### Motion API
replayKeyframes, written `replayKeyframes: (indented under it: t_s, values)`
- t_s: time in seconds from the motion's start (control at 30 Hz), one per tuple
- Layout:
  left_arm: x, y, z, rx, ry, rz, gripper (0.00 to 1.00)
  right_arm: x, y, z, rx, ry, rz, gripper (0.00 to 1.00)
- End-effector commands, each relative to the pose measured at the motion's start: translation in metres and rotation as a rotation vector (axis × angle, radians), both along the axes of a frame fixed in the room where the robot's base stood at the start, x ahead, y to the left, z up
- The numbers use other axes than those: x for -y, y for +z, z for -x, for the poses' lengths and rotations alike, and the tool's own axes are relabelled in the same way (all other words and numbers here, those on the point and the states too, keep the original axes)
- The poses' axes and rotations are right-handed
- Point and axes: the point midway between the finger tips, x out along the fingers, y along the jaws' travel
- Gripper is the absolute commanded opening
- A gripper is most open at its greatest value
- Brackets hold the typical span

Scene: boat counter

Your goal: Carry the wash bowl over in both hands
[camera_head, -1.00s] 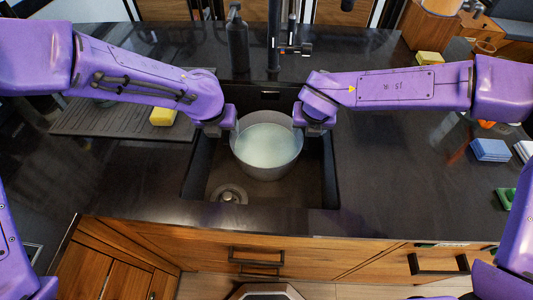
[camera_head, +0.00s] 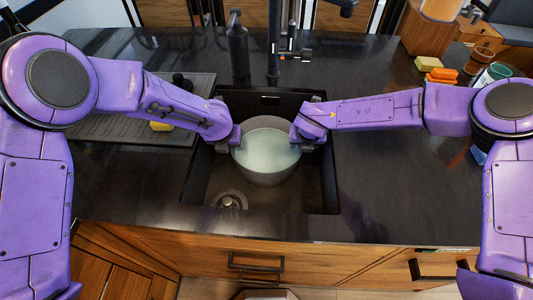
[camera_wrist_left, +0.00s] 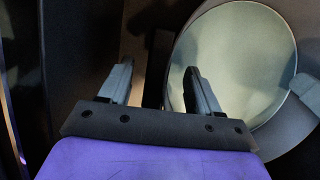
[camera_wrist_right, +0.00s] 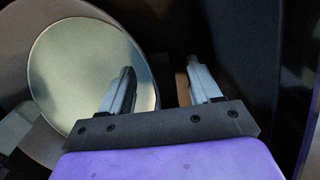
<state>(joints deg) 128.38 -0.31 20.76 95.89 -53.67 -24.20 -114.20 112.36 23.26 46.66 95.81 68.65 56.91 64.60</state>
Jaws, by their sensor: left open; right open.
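The wash bowl (camera_head: 266,172) is grey and round, holds pale greenish water, and sits upright in the dark sink. My left gripper (camera_head: 232,142) is at the bowl's left rim. In the left wrist view, its open fingers (camera_wrist_left: 158,85) have one finger over the bowl (camera_wrist_left: 245,70) and the other outside it. My right gripper (camera_head: 302,140) is at the right rim. In the right wrist view, its open fingers (camera_wrist_right: 162,88) likewise have one over the bowl (camera_wrist_right: 75,65) and one outside. Whether the fingers touch the wall cannot be told.
The sink (camera_head: 200,190) has a drain (camera_head: 229,200) at its front left. A black faucet (camera_head: 273,50) and a dark bottle (camera_head: 237,50) stand behind. A drying mat (camera_head: 110,125) lies left. Yellow and orange sponges (camera_head: 440,75) and cups lie at right. The front counter is clear.

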Motion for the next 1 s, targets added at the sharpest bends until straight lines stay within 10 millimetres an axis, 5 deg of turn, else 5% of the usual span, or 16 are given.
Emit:
replayKeyframes:
  t_s: [0.37, 0.57, 1.0]
  values:
    - [0.0003, -0.0059, -0.0023, 0.000, 0.000, 0.000, 0.63, 0.0002, -0.0058, -0.0024, 0.000, 0.000, 0.000, 0.63]
    - [0.0006, -0.0057, -0.0022, 0.000, 0.000, 0.000, 0.00, 0.0000, -0.0056, -0.0023, 0.000, 0.000, 0.000, 0.00]
    - [0.0024, 0.0010, -0.0031, 0.004, -0.003, 0.002, 0.00, -0.0014, 0.0013, -0.0033, 0.004, 0.002, -0.002, 0.00]
